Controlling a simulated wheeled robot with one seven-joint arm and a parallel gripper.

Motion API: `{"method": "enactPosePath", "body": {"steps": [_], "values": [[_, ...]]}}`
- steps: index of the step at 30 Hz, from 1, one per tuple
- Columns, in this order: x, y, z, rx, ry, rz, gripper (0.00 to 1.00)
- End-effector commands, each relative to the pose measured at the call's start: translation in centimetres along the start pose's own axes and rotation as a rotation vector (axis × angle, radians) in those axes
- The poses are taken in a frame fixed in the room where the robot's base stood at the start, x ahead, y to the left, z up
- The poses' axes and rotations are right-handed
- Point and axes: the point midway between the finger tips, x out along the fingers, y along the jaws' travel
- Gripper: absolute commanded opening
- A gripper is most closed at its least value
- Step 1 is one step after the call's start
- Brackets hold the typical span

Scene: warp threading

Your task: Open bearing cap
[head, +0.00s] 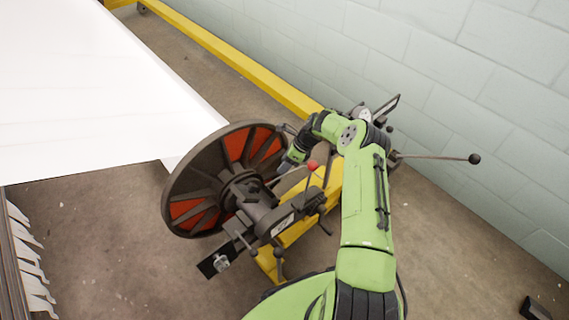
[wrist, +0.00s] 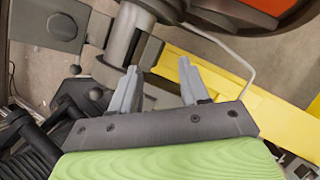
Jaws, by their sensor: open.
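A dark metal bearing housing (head: 262,208) sits beside the hub of the large wheel in the head view; I cannot tell the cap apart from the housing. A lever with a red knob (head: 312,165) rises near it. My gripper (head: 292,155) is behind the housing, close to the wheel's right edge, and partly hidden by my arm. In the wrist view my gripper (wrist: 157,78) shows two grey fingers spread apart with nothing between them. A grey cylindrical shaft (wrist: 124,38) lies just beyond the left finger; I cannot tell whether they touch.
The wheel (head: 180,190) has dark spokes and red-orange panels. A yellow beam (head: 230,55) runs along the block wall (head: 440,75). A long rod with a black knob (head: 474,159) sticks out at right. White fabric (head: 80,90) fills the upper left. The floor at lower right is mostly clear.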

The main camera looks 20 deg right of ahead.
Motion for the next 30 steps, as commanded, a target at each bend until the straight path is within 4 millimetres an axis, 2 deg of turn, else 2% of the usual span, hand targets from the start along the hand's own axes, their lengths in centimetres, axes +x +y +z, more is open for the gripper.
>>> {"method": "enactPosePath", "body": {"steps": [12,15,21,30], "values": [[-11.2,-0.1,0.2,0.000,-0.001,-0.003,0.45],[-13.4,-0.1,0.2,0.000,0.000,-0.002,0.45],[-15.3,-0.1,0.1,0.000,0.000,0.001,0.45],[-15.2,-0.1,0.1,-0.001,0.000,0.001,0.45]]}}
